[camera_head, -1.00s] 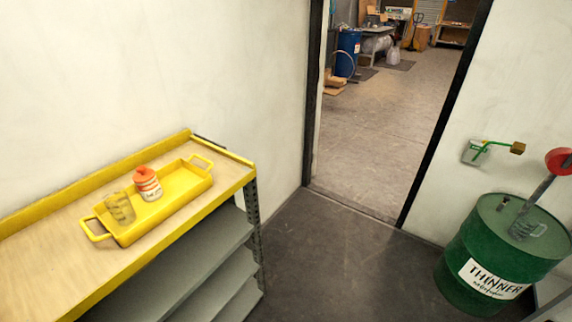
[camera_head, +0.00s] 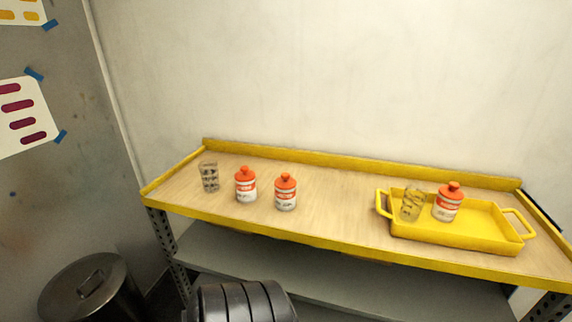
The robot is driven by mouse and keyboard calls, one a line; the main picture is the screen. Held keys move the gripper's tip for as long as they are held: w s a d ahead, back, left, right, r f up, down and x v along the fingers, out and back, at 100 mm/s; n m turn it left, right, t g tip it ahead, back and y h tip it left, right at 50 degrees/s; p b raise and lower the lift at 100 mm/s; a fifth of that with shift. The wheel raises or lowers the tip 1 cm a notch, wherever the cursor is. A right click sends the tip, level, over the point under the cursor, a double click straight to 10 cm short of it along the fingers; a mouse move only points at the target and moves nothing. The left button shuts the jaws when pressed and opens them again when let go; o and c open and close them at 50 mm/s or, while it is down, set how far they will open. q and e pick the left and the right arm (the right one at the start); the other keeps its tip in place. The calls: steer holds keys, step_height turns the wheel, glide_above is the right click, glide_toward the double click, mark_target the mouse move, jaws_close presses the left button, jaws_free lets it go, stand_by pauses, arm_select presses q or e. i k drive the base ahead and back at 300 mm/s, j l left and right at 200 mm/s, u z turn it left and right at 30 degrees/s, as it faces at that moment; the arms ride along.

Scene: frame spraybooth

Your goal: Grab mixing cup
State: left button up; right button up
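A clear mixing cup with dark markings (camera_head: 209,177) stands upright on the wooden shelf top (camera_head: 325,205), near its left end. A second clear cup (camera_head: 412,204) is in the yellow tray (camera_head: 470,243) on the right, leaning a little. An orange-capped bottle (camera_head: 447,203) stands beside that cup in the tray. Two more orange-capped bottles (camera_head: 245,185) (camera_head: 286,192) stand to the right of the left cup. A dark ribbed part, probably of my own arm, shows at the bottom edge. Neither gripper is in view.
The yellow-edged shelf unit has a grey lower shelf (camera_head: 330,285). A lidded metal bin (camera_head: 90,290) stands on the floor at the left. The shelf top is clear between the bottles and the tray. A wall rises behind.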

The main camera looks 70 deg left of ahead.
mark_target(209, 170)
steer(key=l+u, duration=0.15)
steer(key=u, duration=2.7)
steer(key=i+j+z, duration=0.15)
steer(key=z, duration=0.25)
steer(key=i+j+z, duration=0.1)
steer(key=j+z, duration=0.25)
